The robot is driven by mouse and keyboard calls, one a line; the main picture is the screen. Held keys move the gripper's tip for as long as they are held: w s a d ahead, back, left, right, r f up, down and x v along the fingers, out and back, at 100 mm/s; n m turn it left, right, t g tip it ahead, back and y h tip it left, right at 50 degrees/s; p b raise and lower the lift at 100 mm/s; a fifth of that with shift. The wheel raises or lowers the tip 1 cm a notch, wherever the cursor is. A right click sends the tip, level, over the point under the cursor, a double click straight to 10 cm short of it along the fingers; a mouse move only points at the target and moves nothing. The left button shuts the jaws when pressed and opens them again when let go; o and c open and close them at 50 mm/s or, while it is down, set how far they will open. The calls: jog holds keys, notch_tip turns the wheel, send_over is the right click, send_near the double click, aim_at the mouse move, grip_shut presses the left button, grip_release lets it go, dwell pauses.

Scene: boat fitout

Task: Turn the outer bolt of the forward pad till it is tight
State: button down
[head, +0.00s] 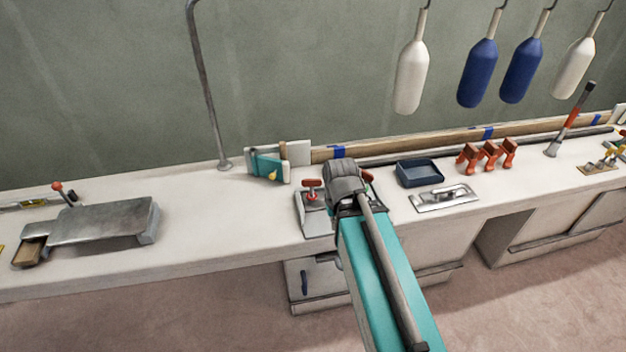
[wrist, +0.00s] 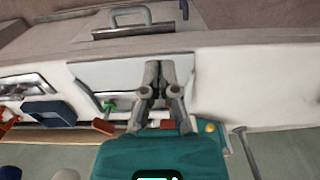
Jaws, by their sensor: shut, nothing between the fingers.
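I cannot make out a forward pad or its outer bolt for sure. My gripper (wrist: 159,68) is shut and empty in the wrist view, its fingers together over a pale grey panel (wrist: 88,74) on the worktop. In the head view my wrist hides the fingers and the middle of this panel (head: 318,225). A red-handled valve (head: 312,190) stands on the panel left of my wrist. A second red handle (head: 368,177) shows partly at its right; in the wrist view it is beside a green part (wrist: 109,105). I cannot see whether the fingertips touch anything.
Right of my arm are a dark blue tray (head: 419,172), a metal plate with a handle (head: 446,197) and orange clamps (head: 487,155). A teal-and-white piece (head: 268,166) stands at the left, near a tall bent pole (head: 205,90). A metal slab (head: 95,223) lies farther left. The worktop between is clear.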

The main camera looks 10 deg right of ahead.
dwell(0.6)
jog(key=t+y+p, duration=0.1)
jog(key=t+p, duration=0.1)
send_near(318, 179)
jog(key=shift+w+d+r+n, duration=0.3)
jog(key=shift+w+d, duration=0.4)
jog(key=shift+w, duration=0.15)
jog(key=shift+f, duration=0.15)
notch_tip(318, 179, down, 9)
jog(key=w+a+b, duration=0.1)
jog(key=w+b, duration=0.1)
jog(key=b, duration=0.8)
jog(key=shift+f, duration=0.2)
jog(key=shift+s+a, duration=0.6)
jog(key=shift+s, duration=0.35)
jog(key=shift+w+d, duration=0.1)
jog(key=shift+w, duration=0.1)
jog(key=shift+w+d, duration=0.2)
jog(key=shift+w, duration=0.15)
